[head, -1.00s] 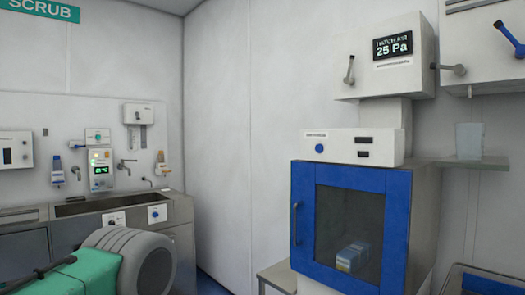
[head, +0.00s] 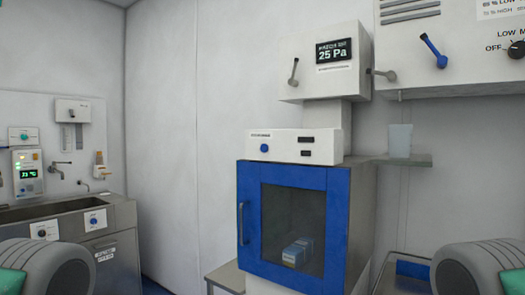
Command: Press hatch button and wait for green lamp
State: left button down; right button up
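The hatch (head: 337,220) is a cabinet with a blue-framed door and dark window, and its door is shut. A blue and white box (head: 298,251) shows behind the window. The white panel (head: 325,147) on top carries a round blue button (head: 264,148) at its left and two small dark displays (head: 306,140). No lit green lamp shows on this panel. Grey rounded parts of my two arms show at the lower left and lower right corners. Neither gripper is in view, and nothing of mine touches the button.
A pressure box (head: 323,62) reading 25 Pa hangs above the hatch. A shelf (head: 412,160) with a clear cup (head: 400,137) juts out at right. A steel sink (head: 60,210) stands at left. A low table (head: 226,278) edge shows left of the hatch.

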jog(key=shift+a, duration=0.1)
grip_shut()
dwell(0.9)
